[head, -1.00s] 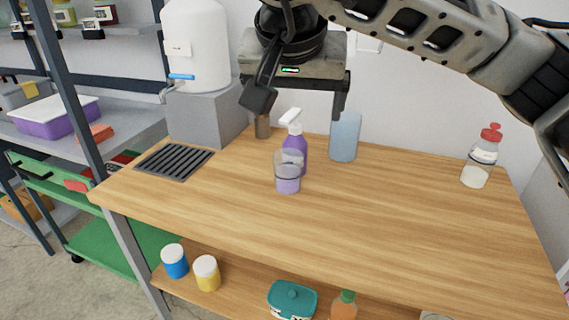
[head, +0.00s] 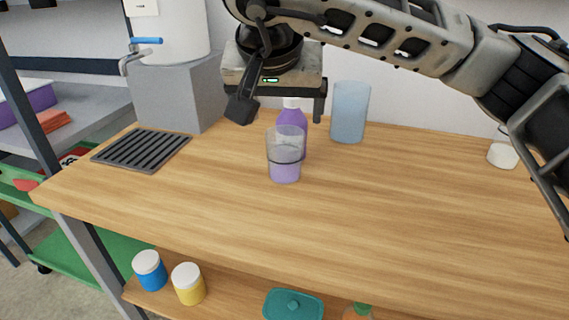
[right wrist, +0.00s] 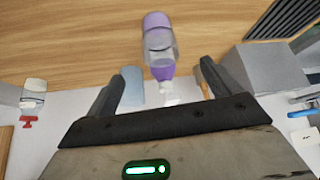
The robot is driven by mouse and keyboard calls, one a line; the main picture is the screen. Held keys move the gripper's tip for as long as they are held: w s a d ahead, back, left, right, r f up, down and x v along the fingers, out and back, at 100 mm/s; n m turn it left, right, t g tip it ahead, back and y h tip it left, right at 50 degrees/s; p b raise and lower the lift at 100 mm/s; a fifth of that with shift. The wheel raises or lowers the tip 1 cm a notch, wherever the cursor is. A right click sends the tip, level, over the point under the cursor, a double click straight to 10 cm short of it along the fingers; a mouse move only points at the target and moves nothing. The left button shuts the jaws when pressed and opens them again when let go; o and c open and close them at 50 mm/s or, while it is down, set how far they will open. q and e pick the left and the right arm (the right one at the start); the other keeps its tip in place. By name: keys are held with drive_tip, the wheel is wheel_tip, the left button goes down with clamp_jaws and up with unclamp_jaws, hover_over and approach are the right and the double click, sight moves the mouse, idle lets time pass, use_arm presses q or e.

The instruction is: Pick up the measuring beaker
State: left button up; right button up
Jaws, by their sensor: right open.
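The measuring beaker (head: 285,157) is a clear cup that looks purple in its lower part, with a dark ring around it. It stands upright on the wooden table, directly in front of a purple spray bottle (head: 292,119). It also shows in the right wrist view (right wrist: 157,40), overlapping the bottle (right wrist: 162,72). My right gripper (head: 279,106) is open and empty, fingers pointing down, above and behind the beaker near the bottle's top. In the right wrist view my right gripper (right wrist: 161,76) has the bottle's white head between its fingers. My left gripper is not in view.
A blue tumbler (head: 349,112) stands right of the bottle. A dark drain grate (head: 142,149) and a grey block (head: 178,94) under a white water tank are at the left. A white-based bottle (head: 502,156) is partly hidden by my arm.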

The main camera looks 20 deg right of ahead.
sight(285, 145)
drive_tip(key=x, duration=0.8)
drive_tip(key=shift+w+f, duration=0.1)
drive_tip(key=shift+w+x, duration=0.2)
drive_tip(key=shift+x, duration=2.4)
drive_tip(key=shift+d, duration=0.2)
drive_tip(key=c, duration=1.1)
drive_tip(key=shift+r, duration=0.2)
